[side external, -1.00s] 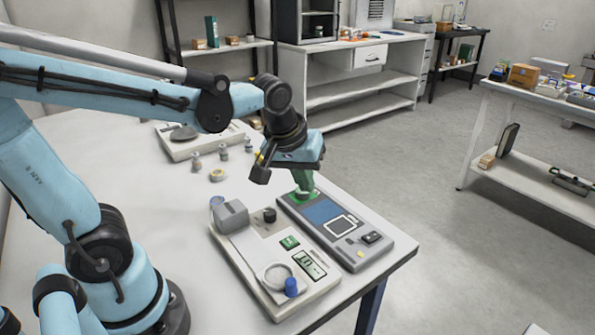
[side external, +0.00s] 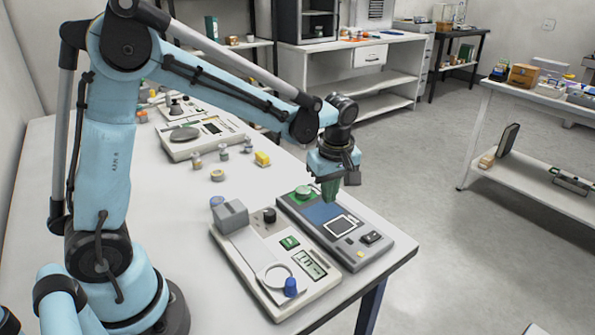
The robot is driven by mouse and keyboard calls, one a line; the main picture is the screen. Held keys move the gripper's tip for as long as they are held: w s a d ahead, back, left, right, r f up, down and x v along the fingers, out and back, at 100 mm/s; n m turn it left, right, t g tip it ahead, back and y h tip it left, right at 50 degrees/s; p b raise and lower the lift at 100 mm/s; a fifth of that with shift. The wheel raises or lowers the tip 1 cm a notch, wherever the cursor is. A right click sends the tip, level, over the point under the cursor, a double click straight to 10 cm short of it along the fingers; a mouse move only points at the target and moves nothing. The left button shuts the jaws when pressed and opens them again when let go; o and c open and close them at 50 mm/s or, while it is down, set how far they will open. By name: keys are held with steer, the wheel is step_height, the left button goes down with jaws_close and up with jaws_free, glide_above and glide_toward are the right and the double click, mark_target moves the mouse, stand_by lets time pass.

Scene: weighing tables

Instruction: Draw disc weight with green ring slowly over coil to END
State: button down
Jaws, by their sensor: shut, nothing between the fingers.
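The disc weight with a green ring (side external: 303,193) rests at the far left end of the dark grey device (side external: 375,258). A blue panel (side external: 324,213) lies beside the disc on that device. A white square outline (side external: 340,226) is marked closer to the device's near end. I cannot read any END label or tell for certain which part is the coil. My gripper (side external: 329,199) points down over the blue panel, just right of the disc. Its green fingers are shut and empty, apart from the disc. Their exact height above the panel is hard to judge.
A cream instrument (side external: 262,255) with a grey block, black knob, ring and blue knob (side external: 291,287) stands left of the device. A scale (side external: 205,146) is farther back. Bare tabletop lies at left.

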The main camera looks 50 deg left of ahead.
mark_target(300, 187)
steer(key=shift+w+a+f+n+g, duration=0.1)
steer(key=shift+w+f+n+g, duration=0.1)
steer(key=shift+w+f+n, duration=0.3)
steer(key=shift+w+f+n+g, duration=0.15)
steer(key=shift+f+n+g, duration=0.05)
steer(key=shift+f+n, duration=0.5)
steer(key=a, duration=1.2)
steer(key=shift+a+f, duration=0.1)
steer(key=shift+f, duration=0.8)
steer(key=shift+d, duration=0.25)
